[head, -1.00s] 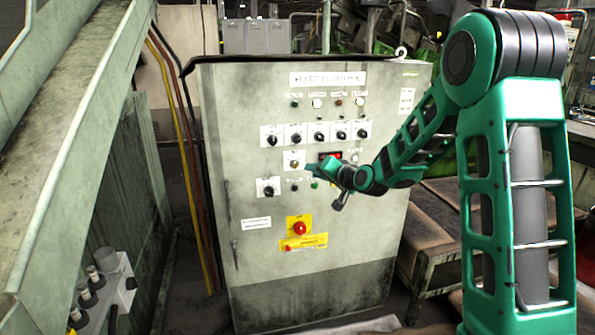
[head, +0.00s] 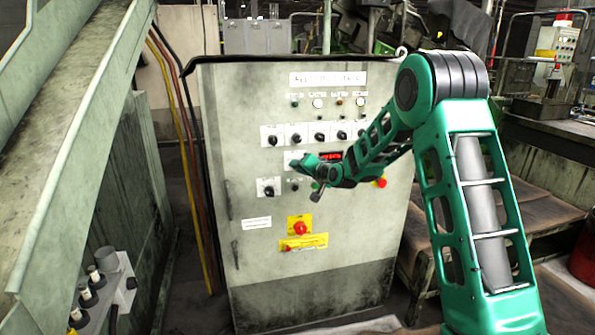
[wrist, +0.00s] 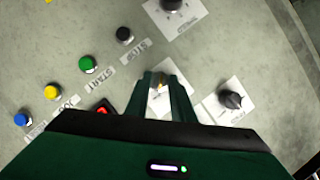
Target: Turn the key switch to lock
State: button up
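The key switch (wrist: 158,82) is a small brass-coloured piece on a white plate, seen between my fingertips in the wrist view. In the head view its white plate (head: 291,156) shows on the grey control cabinet, and my gripper hides most of the switch. My gripper (head: 300,163) reaches in from the right, level with the plate. In the wrist view my gripper (wrist: 160,78) has its two green fingers apart, one on each side of the key switch. I cannot tell whether they touch it. The key's angle is too small to read.
A row of black selector knobs (head: 319,138) sits above, and another black knob (head: 268,187) sits below left. A red emergency stop (head: 300,228) on yellow is lower down. A green button (wrist: 86,63) and other coloured buttons are nearby in the wrist view.

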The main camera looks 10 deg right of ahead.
grip_shut()
jog(key=n+h, duration=0.2)
jog(key=n, duration=0.2)
jog(key=n+h, duration=0.3)
jog(key=n, duration=0.1)
jog(key=a+n+h, duration=0.1)
jog(key=n+h, duration=0.2)
jog(key=n, duration=0.1)
dwell(1.0)
jog(key=shift+n, duration=0.3)
